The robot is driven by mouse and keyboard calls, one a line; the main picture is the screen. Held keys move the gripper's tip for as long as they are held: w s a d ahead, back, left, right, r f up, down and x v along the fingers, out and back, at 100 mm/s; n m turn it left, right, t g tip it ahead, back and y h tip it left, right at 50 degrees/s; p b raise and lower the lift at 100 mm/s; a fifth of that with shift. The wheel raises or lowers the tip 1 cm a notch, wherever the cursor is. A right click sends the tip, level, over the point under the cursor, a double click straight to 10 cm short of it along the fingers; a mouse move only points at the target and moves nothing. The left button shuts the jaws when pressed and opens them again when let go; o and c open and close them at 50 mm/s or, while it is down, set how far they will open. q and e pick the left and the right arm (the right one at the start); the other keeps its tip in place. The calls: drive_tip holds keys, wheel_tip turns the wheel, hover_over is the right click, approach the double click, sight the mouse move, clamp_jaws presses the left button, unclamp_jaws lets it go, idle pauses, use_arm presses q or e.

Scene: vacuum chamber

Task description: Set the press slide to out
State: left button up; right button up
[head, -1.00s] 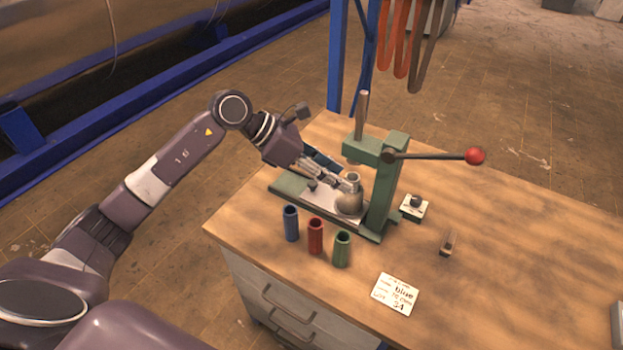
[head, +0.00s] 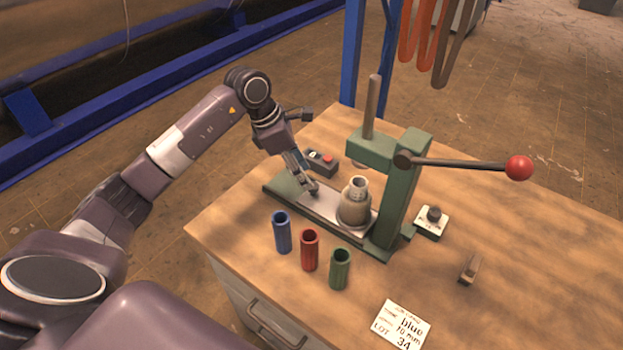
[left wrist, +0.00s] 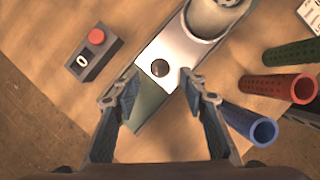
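The press (head: 398,200) is green, with a red-balled lever on its right. Its slide (head: 320,206) is a pale metal plate on the green base; a metal fixture (head: 355,203) stands on the plate's right part, left of the press column. A dark round knob (left wrist: 160,68) is at the slide's near end in the left wrist view. My left gripper (head: 308,188) is over the left end of the slide, by the knob. In the left wrist view its fingers (left wrist: 158,88) are spread, one on each side of the knob, holding nothing. My right gripper is not in view.
Blue (head: 282,233), red (head: 310,250) and green (head: 340,269) tubes stand in front of the press. A control box with a red button (head: 322,161) lies behind the slide. A label card (head: 401,325) and small block (head: 468,268) lie on the table, whose right part is mostly clear.

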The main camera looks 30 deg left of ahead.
use_arm(q)
drive_tip(key=x, duration=0.3)
drive_tip(key=shift+w+d+f+p, duration=0.15)
drive_tip(key=shift+f+p, duration=0.1)
drive_tip(key=shift+p, duration=0.1)
drive_tip(key=shift+w+d+f, duration=0.1)
drive_tip(key=shift+f, duration=0.3)
drive_tip(key=c, duration=0.9)
clamp_jaws()
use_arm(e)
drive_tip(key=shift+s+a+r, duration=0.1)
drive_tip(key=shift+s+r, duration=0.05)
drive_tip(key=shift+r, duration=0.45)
